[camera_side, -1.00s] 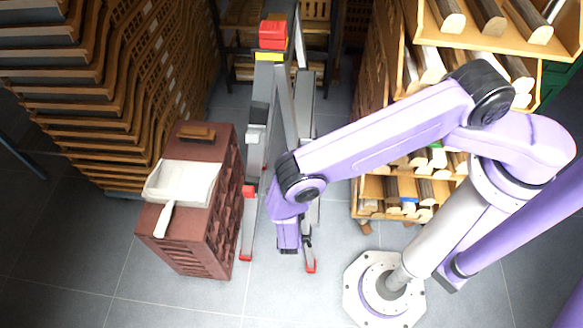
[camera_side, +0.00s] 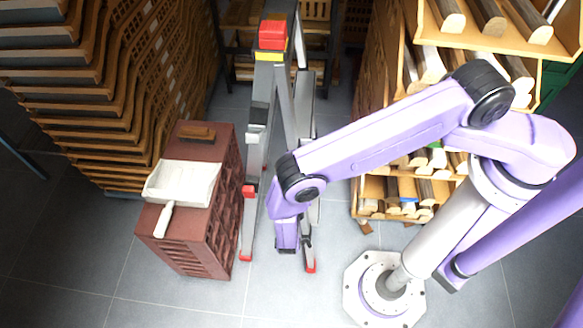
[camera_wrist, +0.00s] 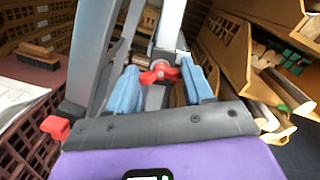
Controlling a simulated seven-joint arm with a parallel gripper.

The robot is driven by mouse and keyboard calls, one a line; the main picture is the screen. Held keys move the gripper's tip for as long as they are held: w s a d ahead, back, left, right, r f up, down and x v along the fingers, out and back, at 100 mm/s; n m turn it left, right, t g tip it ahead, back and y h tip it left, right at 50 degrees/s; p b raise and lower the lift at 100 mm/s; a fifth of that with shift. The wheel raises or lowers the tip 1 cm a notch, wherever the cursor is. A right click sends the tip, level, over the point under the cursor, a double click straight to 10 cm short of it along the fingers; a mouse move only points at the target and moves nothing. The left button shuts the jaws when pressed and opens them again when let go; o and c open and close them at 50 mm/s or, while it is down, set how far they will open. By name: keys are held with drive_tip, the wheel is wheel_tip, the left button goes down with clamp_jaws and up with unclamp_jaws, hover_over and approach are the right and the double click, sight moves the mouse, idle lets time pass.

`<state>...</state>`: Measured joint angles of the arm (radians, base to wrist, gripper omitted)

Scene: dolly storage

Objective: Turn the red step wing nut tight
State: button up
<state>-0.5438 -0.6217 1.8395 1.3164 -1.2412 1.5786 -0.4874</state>
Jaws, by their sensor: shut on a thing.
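The red step wing nut (camera_wrist: 158,73) sits on a grey metal part of the ladder, in the middle of the wrist view. My gripper (camera_wrist: 160,84) is shut on it, with one blue finger on each side of its wings. The exact contact at the fingertips is hard to make out. In the side view my gripper (camera_side: 287,242) points down at the ladder's lower right part, and the wing nut is hidden behind my arm. The grey stepladder (camera_side: 259,120) stands upright with red feet and a red top.
A brown crate (camera_side: 222,210) bearing a white dustpan (camera_side: 183,182) and a brush (camera_side: 197,133) stands left of the ladder. A wooden rack of logs (camera_side: 370,205) stands close on the right. Tiled floor in front is clear.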

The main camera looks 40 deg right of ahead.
drive_tip(key=shift+m+g+h, duration=0.4)
drive_tip(key=shift+m, duration=2.4)
drive_tip(key=shift+m+g+h, duration=0.4)
drive_tip(key=shift+m, duration=2.4)
drive_tip(key=o, duration=1)
drive_tip(key=shift+o, duration=0.2)
drive_tip(key=v, duration=1.7)
drive_tip(key=shift+a, duration=0.2)
